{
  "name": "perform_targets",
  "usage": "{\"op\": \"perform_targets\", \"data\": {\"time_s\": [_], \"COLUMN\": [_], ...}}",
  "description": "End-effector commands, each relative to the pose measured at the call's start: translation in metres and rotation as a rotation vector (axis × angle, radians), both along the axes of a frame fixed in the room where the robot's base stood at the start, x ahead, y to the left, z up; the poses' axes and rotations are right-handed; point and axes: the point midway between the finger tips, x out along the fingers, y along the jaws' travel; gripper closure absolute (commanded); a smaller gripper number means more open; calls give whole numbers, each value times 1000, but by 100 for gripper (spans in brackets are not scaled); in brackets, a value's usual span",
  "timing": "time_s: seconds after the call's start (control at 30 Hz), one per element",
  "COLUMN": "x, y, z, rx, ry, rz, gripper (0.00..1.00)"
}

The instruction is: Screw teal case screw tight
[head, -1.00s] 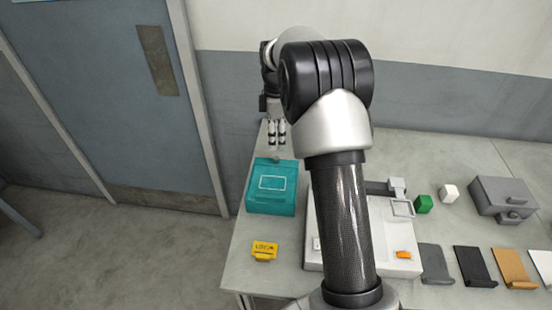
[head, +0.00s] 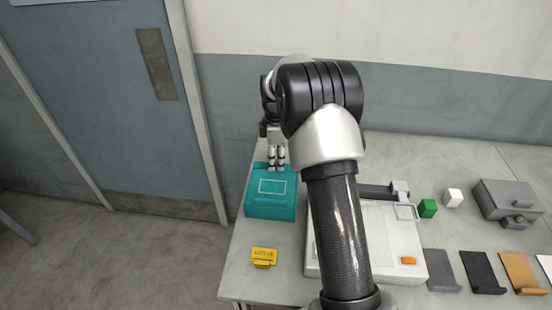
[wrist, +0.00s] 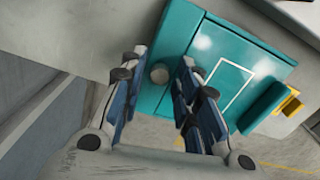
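The teal case (head: 270,207) sits at the left end of the table, with a pale rectangle outlined on its lid. In the wrist view the teal case (wrist: 215,60) fills the upper middle. My gripper (wrist: 158,66) is open, with one finger on each side of the screw and a gap to both. In the head view my gripper (head: 276,163) points down over the back part of the case. The screw is hidden there.
A yellow labelled block (head: 263,257) lies in front of the case. A white board (head: 408,270) with an orange piece stands to the right, partly behind my arm.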

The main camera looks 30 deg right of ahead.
Motion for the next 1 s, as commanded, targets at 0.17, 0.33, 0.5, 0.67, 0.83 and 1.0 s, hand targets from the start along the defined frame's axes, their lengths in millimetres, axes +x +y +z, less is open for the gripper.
{"op": "perform_targets", "data": {"time_s": [0.17, 0.33, 0.5, 0.67, 0.83, 1.0], "x": [0, 0, 0, 0, 0, 0], "y": [0, 0, 0, 0, 0, 0], "z": [0, 0, 0, 0, 1, 3], "rx": [0, 0, 0, 0, 0, 0], "ry": [0, 0, 0, 0, 0, 1], "rz": [0, 0, 0, -5, -42, -132], "gripper": [85, 96, 100, 100, 100, 100]}}
